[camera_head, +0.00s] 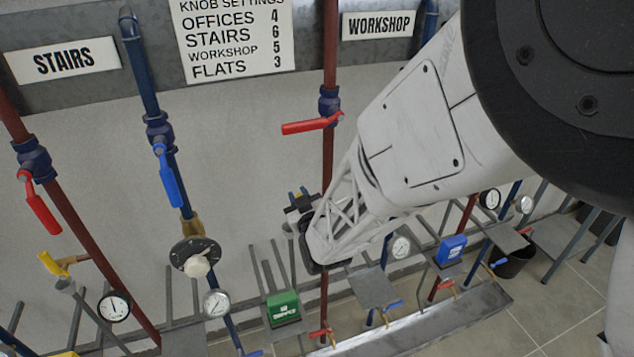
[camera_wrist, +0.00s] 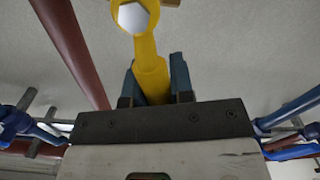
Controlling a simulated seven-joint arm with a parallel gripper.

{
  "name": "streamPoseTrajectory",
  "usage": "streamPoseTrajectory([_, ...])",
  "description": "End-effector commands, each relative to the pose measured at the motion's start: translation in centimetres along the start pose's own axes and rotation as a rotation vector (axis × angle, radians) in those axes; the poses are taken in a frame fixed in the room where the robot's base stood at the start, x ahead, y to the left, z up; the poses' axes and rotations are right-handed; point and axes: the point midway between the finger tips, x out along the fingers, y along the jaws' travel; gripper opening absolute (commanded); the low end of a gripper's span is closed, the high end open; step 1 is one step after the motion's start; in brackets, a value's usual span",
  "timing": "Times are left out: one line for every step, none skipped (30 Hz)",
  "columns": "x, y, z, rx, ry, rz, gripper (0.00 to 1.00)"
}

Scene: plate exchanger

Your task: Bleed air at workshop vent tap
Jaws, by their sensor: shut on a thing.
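My gripper (camera_head: 298,196) is by the red pipe under the WORKSHOP sign (camera_head: 379,25) in the head view. In the wrist view its two blue fingers (camera_wrist: 154,88) are shut on the yellow lever of a tap (camera_wrist: 148,52). The lever runs up from between the fingers to a ring end around a pale hexagonal nut (camera_wrist: 133,17). In the head view the arm and gripper hide this tap, so its outlet and anything below it cannot be made out.
A red-handled valve (camera_head: 312,125) sits on the red pipe (camera_head: 328,165) just above my gripper. A dial knob (camera_head: 196,258), gauges (camera_head: 217,303), a green box (camera_head: 283,308) and a blue box (camera_head: 451,249) stand around. Another yellow tap (camera_head: 57,264) is at the left.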

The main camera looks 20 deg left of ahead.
Motion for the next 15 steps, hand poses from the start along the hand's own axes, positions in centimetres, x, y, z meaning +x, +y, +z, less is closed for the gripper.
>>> streamPoseTrajectory([0.0, 0.3, 0.0, 0.039, 0.0, 0.001, 0.0])
streamPoseTrajectory([0.0, 0.5, 0.0, 0.063, 0.0, 0.001, 0.0])
streamPoseTrajectory([0.0, 0.7, 0.0, 0.095, 0.0, 0.0, 0.0])
streamPoseTrajectory([0.0, 0.8, 0.0, 0.117, 0.001, 0.001, 0.0])
streamPoseTrajectory([0.0, 1.0, 0.0, 0.138, 0.001, 0.001, 0.0])
streamPoseTrajectory([0.0, 1.1, 0.0, 0.165, 0.001, 0.001, 0.0])
streamPoseTrajectory([0.0, 1.2, 0.1, 0.183, 0.001, 0.001, 0.0])
streamPoseTrajectory([0.0, 1.4, 0.1, 0.199, 0.001, 0.001, 0.0])
streamPoseTrajectory([0.0, 1.5, 0.1, 0.221, 0.001, 0.001, 0.0])
streamPoseTrajectory([0.0, 1.5, 0.1, 0.233, 0.001, 0.001, 0.0])
streamPoseTrajectory([0.0, 1.6, 0.2, 0.247, 0.001, 0.001, 0.0])
streamPoseTrajectory([0.0, 1.7, 0.2, 0.26, 0.001, 0.001, 0.0])
streamPoseTrajectory([0.0, 1.7, 0.2, 0.27, 0.001, 0.001, 0.0])
streamPoseTrajectory([0.0, 1.8, 0.2, 0.278, 0.001, 0.0, 0.0])
streamPoseTrajectory([0.0, 1.8, 0.2, 0.286, 0.001, 0.0, 0.0])
